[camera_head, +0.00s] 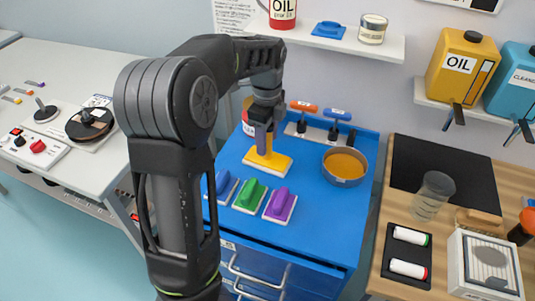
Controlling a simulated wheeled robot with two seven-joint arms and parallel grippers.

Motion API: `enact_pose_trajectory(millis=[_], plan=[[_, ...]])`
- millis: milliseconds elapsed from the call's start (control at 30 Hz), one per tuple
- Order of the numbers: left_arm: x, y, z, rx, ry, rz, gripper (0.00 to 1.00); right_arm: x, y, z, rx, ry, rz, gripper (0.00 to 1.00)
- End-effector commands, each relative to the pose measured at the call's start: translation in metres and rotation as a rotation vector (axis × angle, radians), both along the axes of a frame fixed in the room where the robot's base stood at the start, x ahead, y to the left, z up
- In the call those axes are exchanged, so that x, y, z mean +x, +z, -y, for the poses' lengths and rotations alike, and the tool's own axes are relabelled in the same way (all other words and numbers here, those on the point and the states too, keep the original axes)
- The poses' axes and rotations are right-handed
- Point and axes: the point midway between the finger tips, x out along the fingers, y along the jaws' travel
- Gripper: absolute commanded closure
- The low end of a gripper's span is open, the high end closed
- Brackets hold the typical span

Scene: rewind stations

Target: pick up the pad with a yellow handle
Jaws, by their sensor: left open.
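The pad with a yellow handle (268,162) lies flat on the blue cabinet top (315,228), behind a row of other pads. My left gripper (263,143) points down right over it, with its fingers at the yellow handle. The gripper is open. It hides part of the handle, and I cannot tell whether the fingers touch it. Pads with a blue handle (222,185), a green handle (250,195) and a purple handle (280,204) lie in front of it. My right gripper is not in view.
A round pan with orange contents (345,166) stands to the right of the pad. Orange and blue-topped tools (335,116) stand in a rack at the back. A red and white container (249,117) is partly hidden behind my arm. The blue top's front right is clear.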

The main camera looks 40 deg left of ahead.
Motion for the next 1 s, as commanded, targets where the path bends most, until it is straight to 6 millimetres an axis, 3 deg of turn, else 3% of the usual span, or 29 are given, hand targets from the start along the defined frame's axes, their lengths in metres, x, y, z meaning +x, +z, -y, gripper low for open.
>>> enact_pose_trajectory(millis=[633,1000], plan=[[0.0002,-0.0024,-0.0001,0.0,0.0,0.001,0.51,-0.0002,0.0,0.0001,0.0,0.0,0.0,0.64],[0.0001,-0.0024,-0.0001,-0.001,0.0,0.001,0.81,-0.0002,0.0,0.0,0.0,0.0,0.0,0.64]])
